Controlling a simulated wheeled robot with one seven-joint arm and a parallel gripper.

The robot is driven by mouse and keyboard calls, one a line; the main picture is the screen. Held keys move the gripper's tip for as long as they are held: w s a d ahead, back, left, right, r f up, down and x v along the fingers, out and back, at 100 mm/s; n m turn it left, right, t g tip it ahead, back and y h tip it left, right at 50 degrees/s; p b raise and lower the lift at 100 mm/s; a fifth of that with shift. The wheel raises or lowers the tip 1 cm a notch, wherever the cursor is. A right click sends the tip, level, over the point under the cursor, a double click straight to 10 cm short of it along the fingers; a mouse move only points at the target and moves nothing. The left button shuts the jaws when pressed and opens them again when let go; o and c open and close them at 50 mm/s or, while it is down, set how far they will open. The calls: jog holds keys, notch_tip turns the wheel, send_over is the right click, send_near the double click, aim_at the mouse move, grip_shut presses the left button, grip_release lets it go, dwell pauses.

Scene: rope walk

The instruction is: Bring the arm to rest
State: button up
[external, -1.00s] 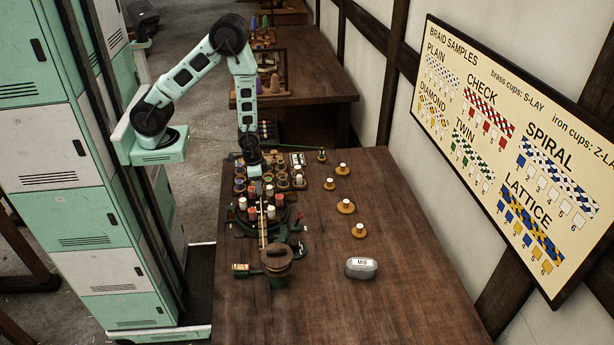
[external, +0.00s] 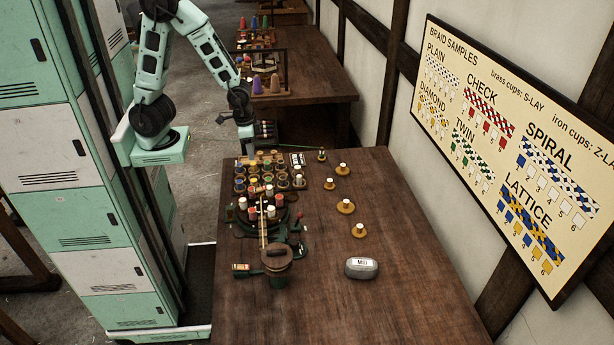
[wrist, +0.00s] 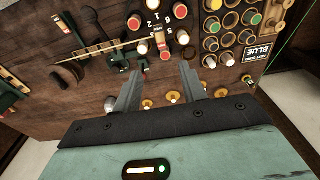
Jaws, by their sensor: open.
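My gripper (external: 246,138) hangs above the far left edge of the near table, behind the bobbin tray, held clear of it. In the wrist view my gripper (wrist: 158,88) has its two grey fingers apart with nothing between them. My arm reaches from the green column at the left, its elbow raised and bent. The wooden bobbin tray (external: 285,187) holds rows of coloured bobbins. Just nearer to the camera stands the braiding device (external: 276,258), with red and white bobbins on its round plate.
Several brass cups (external: 345,206) with white tops stand along the table's middle. A grey weight labelled M8 (external: 361,268) lies on the table (external: 400,300), whose near right is clear. A braid sample board (external: 510,150) hangs on the right wall. A second bench (external: 320,90) stands behind.

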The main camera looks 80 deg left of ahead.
jog(key=shift+r, duration=0.45)
dwell(0.3)
jog(key=s+a+n+b, duration=0.2)
jog(key=s+a+n, duration=0.2)
jog(key=s+a, duration=0.3)
jog(key=s+a+n+b, duration=0.3)
jog(key=s+a, duration=0.4)
jog(key=a, duration=0.9)
jog(key=shift+s+a+r+n+g+y+b, duration=0.2)
jog(key=shift+r+n+g+y+b, duration=0.1)
jog(key=shift+r+n+g, duration=0.1)
